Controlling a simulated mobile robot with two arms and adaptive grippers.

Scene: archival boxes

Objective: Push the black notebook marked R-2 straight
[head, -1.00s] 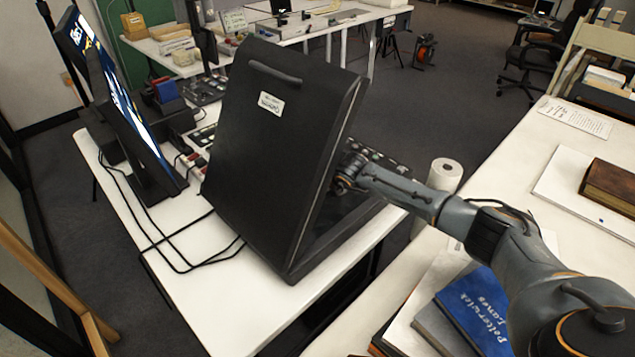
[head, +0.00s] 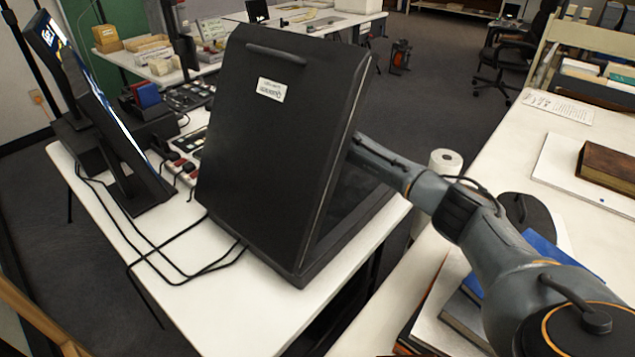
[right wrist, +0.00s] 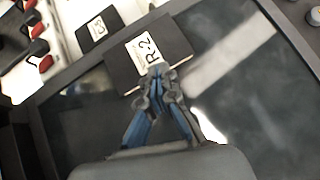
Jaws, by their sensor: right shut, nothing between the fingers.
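The black notebook marked R-2 (right wrist: 172,43) shows in the right wrist view, lying tilted across the upper edge of a dark, glossy panel. Its white label faces up. My right gripper (right wrist: 157,72) is shut and empty, its tips at the lower edge of the notebook's label; I cannot tell whether they touch it. In the head view the notebook and my right gripper are hidden behind the raised lid of a black case (head: 270,140), with my right arm reaching in behind it. My left gripper is not in view.
A second black item marked C-3 (right wrist: 100,27) lies left of the notebook. Red-topped switches (right wrist: 38,45) are at the far left. In the head view, a monitor (head: 115,130) and loose cables stand left of the case. A blue book (head: 545,255) lies under my right arm.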

